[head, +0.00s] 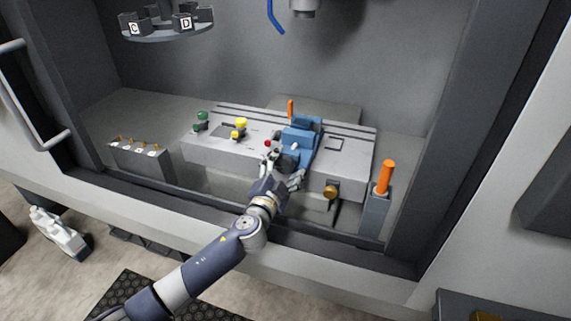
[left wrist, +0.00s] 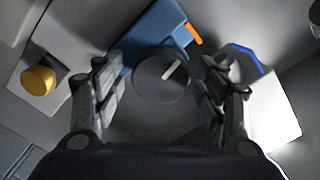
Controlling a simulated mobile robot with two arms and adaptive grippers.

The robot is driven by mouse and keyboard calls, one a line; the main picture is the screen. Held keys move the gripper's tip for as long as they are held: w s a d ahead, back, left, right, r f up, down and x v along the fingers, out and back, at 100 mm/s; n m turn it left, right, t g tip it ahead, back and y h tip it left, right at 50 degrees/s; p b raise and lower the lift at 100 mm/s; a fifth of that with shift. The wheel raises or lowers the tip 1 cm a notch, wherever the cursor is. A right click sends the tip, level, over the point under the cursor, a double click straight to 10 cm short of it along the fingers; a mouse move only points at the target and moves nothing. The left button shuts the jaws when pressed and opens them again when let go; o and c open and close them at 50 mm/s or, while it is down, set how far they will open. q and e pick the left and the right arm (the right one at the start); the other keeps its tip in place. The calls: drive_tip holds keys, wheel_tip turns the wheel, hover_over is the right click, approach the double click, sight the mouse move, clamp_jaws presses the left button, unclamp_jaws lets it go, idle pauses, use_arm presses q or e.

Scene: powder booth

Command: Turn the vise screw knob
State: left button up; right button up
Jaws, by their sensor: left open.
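The blue vise (head: 301,134) stands on the grey slotted table (head: 350,165). Its screw knob (head: 288,161) is a dark round disc on the near side, partly covered by my gripper in the head view. In the left wrist view the knob (left wrist: 160,88) faces the camera and has a pale line mark pointing up and right. The blue vise body (left wrist: 150,30) shows behind it. My left gripper (head: 283,167) is open, with its fingers on either side of the knob in the left wrist view (left wrist: 157,74). I cannot tell whether they touch it. My right gripper is not in view.
A brass knob (head: 332,189) sits on the table's front, right of the gripper. An orange-handled grey post (head: 385,178) stands farther right. Green and yellow knobs (head: 240,124) are on the left part of the table. A grey holder (head: 140,157) stands at the left.

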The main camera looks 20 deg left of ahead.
use_arm(q)
drive_tip(key=shift+w, duration=0.2)
drive_tip(key=c, duration=1.1)
drive_tip(key=shift+m, duration=0.4)
